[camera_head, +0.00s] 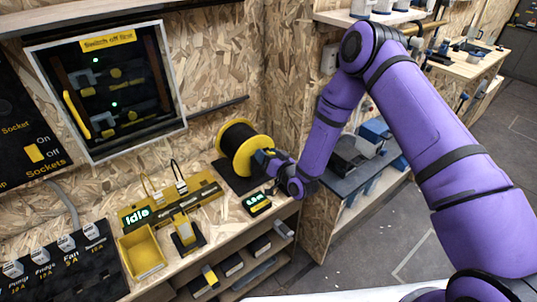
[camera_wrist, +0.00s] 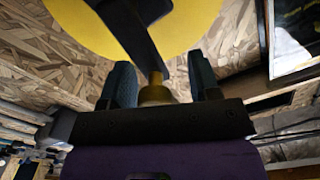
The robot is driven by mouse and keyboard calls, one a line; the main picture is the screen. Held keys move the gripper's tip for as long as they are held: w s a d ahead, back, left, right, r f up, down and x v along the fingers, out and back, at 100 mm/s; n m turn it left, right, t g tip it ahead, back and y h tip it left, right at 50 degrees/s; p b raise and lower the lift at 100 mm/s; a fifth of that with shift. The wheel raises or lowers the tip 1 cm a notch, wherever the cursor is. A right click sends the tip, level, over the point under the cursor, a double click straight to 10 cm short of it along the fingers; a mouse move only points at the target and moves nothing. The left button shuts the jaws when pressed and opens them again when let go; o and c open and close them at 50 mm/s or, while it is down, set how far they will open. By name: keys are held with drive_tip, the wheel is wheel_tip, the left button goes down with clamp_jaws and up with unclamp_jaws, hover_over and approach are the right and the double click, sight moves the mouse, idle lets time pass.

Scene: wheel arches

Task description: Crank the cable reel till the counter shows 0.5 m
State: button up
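The cable reel (camera_head: 238,146) has yellow flanges and a dark winding, and stands on a black base at the back right of the bench. In the wrist view its yellow flange (camera_wrist: 95,22) fills the top, with a dark crank arm (camera_wrist: 130,28) ending in a yellow knob (camera_wrist: 155,92). My gripper (camera_head: 264,158) is at the reel's near face. In the wrist view my gripper (camera_wrist: 162,85) has its fingers apart, one each side of the knob, with a gap visible on the right. The counter (camera_head: 257,203) shows small green digits, perhaps 0.0 m.
A yellow bin (camera_head: 142,252) and a panel reading Idle (camera_head: 138,215) are left on the bench. A framed cabinet (camera_head: 108,88) labelled "Switch off first" hangs on the wall.

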drive_tip(key=shift+w+d, duration=0.1)
drive_tip(key=shift+d, duration=0.1)
drive_tip(key=shift+s+d, duration=0.15)
drive_tip(key=shift+s, duration=0.05)
drive_tip(key=v, duration=1)
drive_tip(key=shift+s, duration=0.2)
drive_tip(key=shift+r, duration=0.1)
drive_tip(key=w+d+r+n+g+h, duration=0.1)
drive_tip(key=w+d+r+g+h, duration=0.2)
drive_tip(key=r, duration=0.6)
drive_tip(key=w+d+r+n+h, duration=0.15)
drive_tip(key=d+r, duration=0.25)
drive_tip(key=r, duration=0.6)
drive_tip(key=s+d+r+m+g+h, duration=0.1)
drive_tip(key=s+d+r+h, duration=0.1)
drive_tip(key=s+d+r, duration=0.35)
drive_tip(key=s+d+r+m+g+h, duration=0.1)
drive_tip(key=s+d+r+h, duration=0.15)
drive_tip(key=r, duration=0.55)
drive_tip(key=s+d+r+m+g, duration=0.1)
drive_tip(key=s+r, duration=0.3)
drive_tip(key=s, duration=0.9)
drive_tip(key=s+d+r+m+g+h, duration=0.1)
drive_tip(key=s+d+r+g, duration=0.2)
drive_tip(key=s, duration=1)
wheel_tip(320, 180, up, 3)
drive_tip(key=shift+s+d+f+g, duration=0.2)
drive_tip(key=shift+s+d+g, duration=0.1)
drive_tip(key=shift+d, duration=0.5)
